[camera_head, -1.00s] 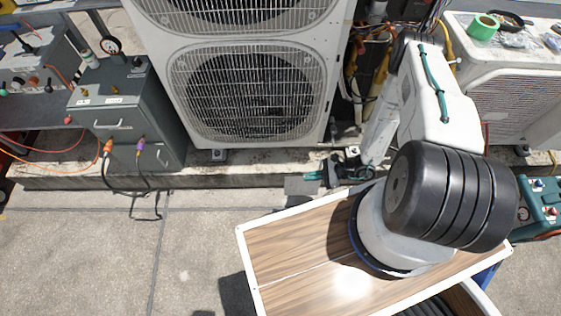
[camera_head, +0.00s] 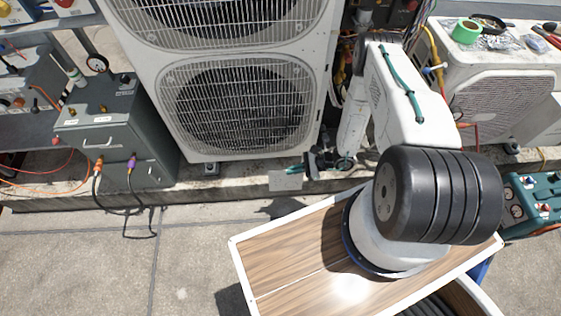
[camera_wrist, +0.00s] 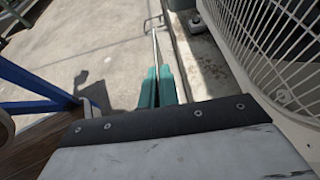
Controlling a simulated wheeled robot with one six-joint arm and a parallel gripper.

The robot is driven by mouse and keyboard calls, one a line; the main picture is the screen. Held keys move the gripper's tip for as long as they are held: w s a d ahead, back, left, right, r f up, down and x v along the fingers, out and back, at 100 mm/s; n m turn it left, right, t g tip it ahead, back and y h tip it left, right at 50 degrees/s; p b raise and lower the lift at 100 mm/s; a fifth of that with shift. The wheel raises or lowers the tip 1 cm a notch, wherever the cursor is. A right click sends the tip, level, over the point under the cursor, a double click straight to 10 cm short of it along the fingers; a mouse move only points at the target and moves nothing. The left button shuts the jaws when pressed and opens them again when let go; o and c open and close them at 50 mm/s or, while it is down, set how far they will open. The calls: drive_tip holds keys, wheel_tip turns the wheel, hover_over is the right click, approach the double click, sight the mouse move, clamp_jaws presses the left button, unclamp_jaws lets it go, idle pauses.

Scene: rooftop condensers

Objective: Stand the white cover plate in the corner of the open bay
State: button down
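The white cover plate (camera_head: 285,180) looks pale grey and hangs at the fingertips of my gripper (camera_head: 294,169), in front of the low concrete curb. In the wrist view the teal fingers of my gripper (camera_wrist: 156,88) are close together on the plate (camera_wrist: 155,48), which shows nearly edge-on as a thin pale strip. The open bay (camera_head: 343,72), with wires and pipes inside, is at the right side of the large condenser. My arm hides much of it. My gripper is left of the bay and lower.
The large condenser (camera_head: 240,105) stands on the curb (camera_head: 230,184). A grey cabinet with cables (camera_head: 112,135) is left. A second unit (camera_head: 500,80) bears tape and small tools. A teal gauge box (camera_head: 535,200) is right. The paving (camera_head: 100,250) at front left is mostly clear.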

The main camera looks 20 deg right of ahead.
drive_tip(key=w+a+f, duration=0.2)
drive_tip(key=w+f, duration=0.2)
drive_tip(key=w, duration=0.4)
drive_tip(key=shift+w, duration=0.2)
idle(0.3)
drive_tip(key=shift+f, duration=0.1)
drive_tip(key=c, duration=1.7)
unclamp_jaws()
drive_tip(key=v, duration=1.2)
drive_tip(key=shift+w+d+f, duration=0.15)
drive_tip(key=shift+w+d, duration=0.05)
drive_tip(key=shift+w, duration=0.2)
drive_tip(key=shift+s, duration=0.1)
